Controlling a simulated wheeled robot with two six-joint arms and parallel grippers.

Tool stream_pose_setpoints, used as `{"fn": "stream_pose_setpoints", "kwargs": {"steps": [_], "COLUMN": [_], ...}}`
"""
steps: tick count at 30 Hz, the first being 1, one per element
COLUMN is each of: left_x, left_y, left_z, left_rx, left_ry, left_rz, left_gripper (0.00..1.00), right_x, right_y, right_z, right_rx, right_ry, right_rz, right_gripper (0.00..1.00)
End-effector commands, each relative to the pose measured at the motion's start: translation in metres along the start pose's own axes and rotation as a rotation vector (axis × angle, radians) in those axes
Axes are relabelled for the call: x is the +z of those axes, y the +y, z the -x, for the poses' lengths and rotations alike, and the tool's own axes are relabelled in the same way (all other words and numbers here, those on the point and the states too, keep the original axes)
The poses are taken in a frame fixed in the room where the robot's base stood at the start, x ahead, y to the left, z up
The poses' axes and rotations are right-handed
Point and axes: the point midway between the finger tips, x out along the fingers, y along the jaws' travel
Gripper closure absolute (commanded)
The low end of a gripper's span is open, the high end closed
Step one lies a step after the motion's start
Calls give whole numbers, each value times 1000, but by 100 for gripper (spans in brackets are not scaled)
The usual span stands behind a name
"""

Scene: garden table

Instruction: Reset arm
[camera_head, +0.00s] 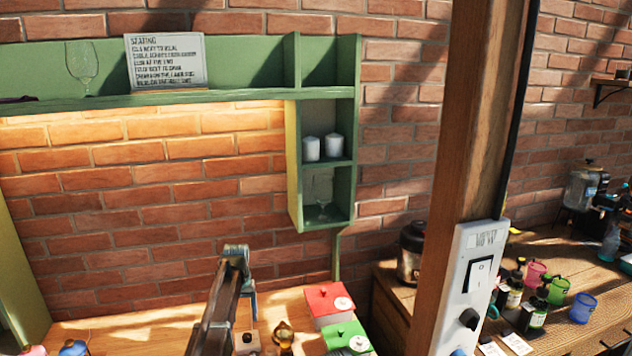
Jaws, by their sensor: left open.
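My left arm rises from the bottom of the head view, left of the middle, and bends over at its top. My left gripper (251,308) hangs down from it, seen small and partly behind the arm. It is open, and I see nothing held in it. A small pale block-like item (247,342) with a dark top and an amber object (284,338) stand just below it in the picture. I cannot tell how far above the wooden table (130,328) the gripper is. My right gripper is out of view.
A red box (327,300) and a green box (346,336) stand right of the gripper. A green shelf (230,97) with white candles (322,147) hangs on the brick wall. A wooden post (475,120) with a switch panel (471,285) stands before a cluttered side counter (590,260).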

Motion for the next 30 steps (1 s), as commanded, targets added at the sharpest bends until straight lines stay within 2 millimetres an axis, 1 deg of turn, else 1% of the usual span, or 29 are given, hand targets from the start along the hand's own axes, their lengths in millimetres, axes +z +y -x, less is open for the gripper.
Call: {"fn": "stream_pose_setpoints", "kwargs": {"steps": [1,3,9,16,18,26,30], "left_x": [0,0,0,0,0,0,0], "left_y": [0,0,0,0,0,0,0], "left_z": [14,23,45,64,47,19,0], "left_rx": [0,0,0,0,0,0,0], "left_ry": [0,0,0,0,0,0,0], "left_rz": [0,0,0,0,0,0,0], "left_gripper": [31,31,31,31,31,31,31], "right_x": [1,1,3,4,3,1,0], "right_y": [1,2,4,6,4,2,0], "right_z": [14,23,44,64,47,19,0], "right_rx": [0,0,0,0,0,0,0], "right_ry": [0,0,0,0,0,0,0], "right_rz": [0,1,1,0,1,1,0], "right_gripper": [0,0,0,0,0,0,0]}}
